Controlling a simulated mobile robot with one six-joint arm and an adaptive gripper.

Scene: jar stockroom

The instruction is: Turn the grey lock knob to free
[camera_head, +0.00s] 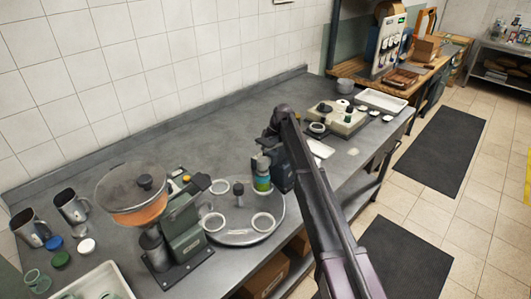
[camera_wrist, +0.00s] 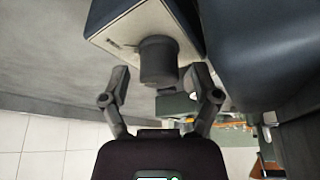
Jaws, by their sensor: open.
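In the wrist view a short dark grey cylindrical knob (camera_wrist: 158,60) stands out from the pale face of a dark-sided box (camera_wrist: 128,27). My gripper (camera_wrist: 160,82) is open, with one finger on each side of the knob. A gap shows between the left finger and the knob; the right finger is close to it, and I cannot tell whether it touches. Nothing is held. The knob's lock marking cannot be read. In the head view my arm's end hangs over the bench, and I cannot make out the knob there.
In the head view, a round turntable (camera_head: 239,235) with white rings and a green-labelled jar (camera_head: 262,178) stand near my arm's end. A green machine with an orange-filled bowl (camera_head: 138,200) stands left. Metal cups (camera_head: 70,206) and lids are farther left. The bench's back middle is clear.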

